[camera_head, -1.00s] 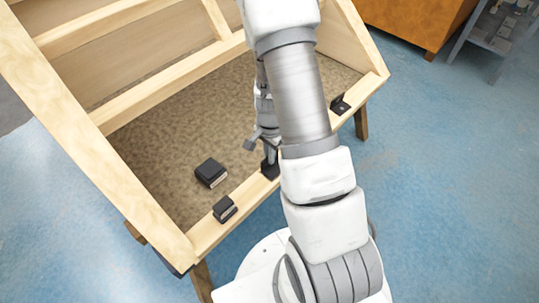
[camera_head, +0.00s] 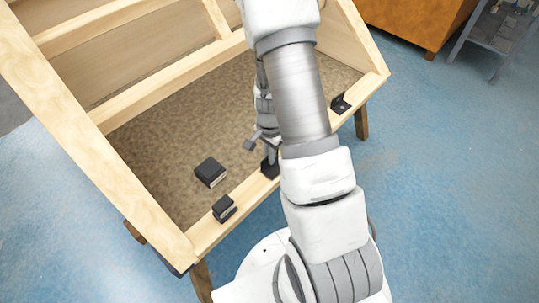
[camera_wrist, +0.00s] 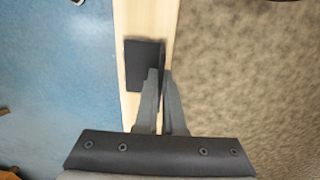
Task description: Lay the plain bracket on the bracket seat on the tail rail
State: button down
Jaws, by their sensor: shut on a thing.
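A dark bracket (camera_wrist: 140,65) is held in my gripper (camera_wrist: 161,74), whose fingers are shut on its upright edge. Its flat plate lies over the pale tail rail (camera_wrist: 147,15) in the wrist view; I cannot tell whether it touches the wood. In the head view the bracket (camera_head: 269,170) shows low over the near rail (camera_head: 245,193), partly hidden by my arm. I cannot make out a seat mark under it.
A dark L-shaped bracket (camera_head: 340,104) stands on the rail to the right. A dark block (camera_head: 224,208) sits on the rail to the left. Another dark block (camera_head: 210,172) lies on the brown speckled panel (camera_head: 165,140). Wooden side beams (camera_head: 110,155) border the frame.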

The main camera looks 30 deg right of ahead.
jog(key=c, duration=0.9)
grip_release()
jog(key=shift+c, duration=0.2)
notch_tip(320, 180, up, 18)
jog(key=p, duration=0.4)
jog(key=shift+f, duration=0.25)
jog(key=s+a+r+n+t+p, duration=0.1)
jog(key=s+a+r+n+t, duration=0.1)
jog(key=r, duration=0.6)
jog(key=s+a+r+n+t+p, duration=0.1)
jog(key=s+a+r+n, duration=0.3)
jog(key=s+r+n, duration=0.3)
jog(key=s+a+r+n+t+p, duration=0.1)
jog(key=s+a+r+n, duration=0.3)
jog(key=r, duration=0.6)
jog(key=shift+s+n+t, duration=0.5)
jog(key=shift+s+t, duration=0.25)
jog(key=shift+t, duration=0.05)
